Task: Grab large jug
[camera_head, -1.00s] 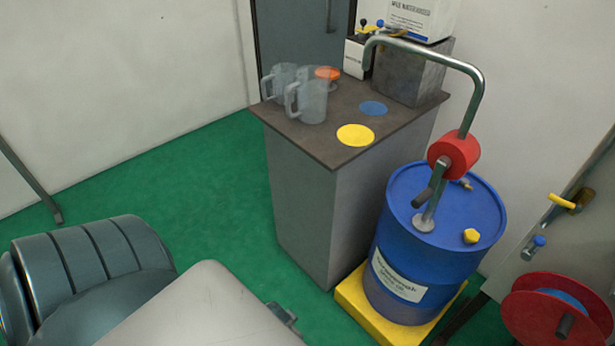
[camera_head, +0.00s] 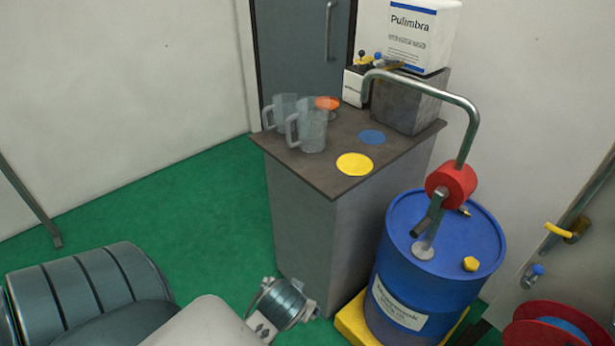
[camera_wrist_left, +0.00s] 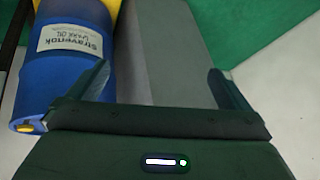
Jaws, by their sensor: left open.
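Two clear jugs with handles stand on the grey cabinet's dark top in the head view. The front jug (camera_head: 312,131) looks the larger; the other jug (camera_head: 284,108) stands behind it to the left and is partly hidden. My left gripper (camera_wrist_left: 160,90) shows in the left wrist view with its two fingers wide apart and nothing between them. The cabinet side and the blue drum (camera_wrist_left: 62,75) lie beyond the fingers. In the head view the left arm is low in front of the cabinet, and its fingers are not clearly seen. My right gripper is not in view.
The cabinet top (camera_head: 335,185) carries a yellow disc (camera_head: 354,164), a blue disc (camera_head: 372,137) and an orange item (camera_head: 327,103). A blue drum (camera_head: 440,260) with a bent pump pipe (camera_head: 470,125) stands at right. A red reel (camera_head: 545,335) is at lower right.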

